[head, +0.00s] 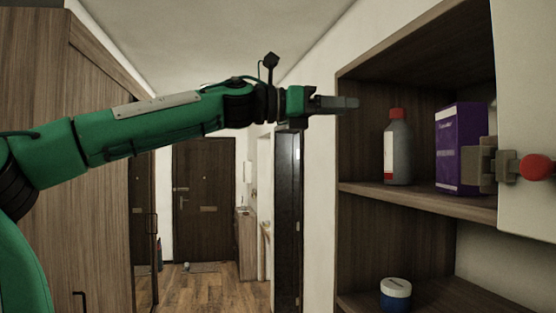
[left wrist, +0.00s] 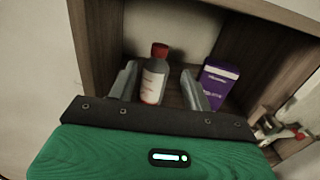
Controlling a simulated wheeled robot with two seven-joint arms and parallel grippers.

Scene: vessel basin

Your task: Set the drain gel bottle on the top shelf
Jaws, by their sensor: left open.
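The drain gel bottle (head: 398,150), grey with a red cap and a pale label, stands upright on the upper visible shelf (head: 420,198) of the open cabinet. It also shows in the left wrist view (left wrist: 154,80). My left gripper (head: 350,104) is open and empty, at about the height of the bottle's cap and to the left of it in the head view. In the left wrist view the bottle appears between the two fingers of my left gripper (left wrist: 160,88), with no visible contact. My right gripper is not in view.
A purple box (head: 460,148) stands right of the bottle, also seen in the left wrist view (left wrist: 216,82). A brown fitting with a red knob (head: 535,167) sits by a white panel (head: 528,90) at the right. A blue-and-white tub (head: 396,294) stands on the lower shelf.

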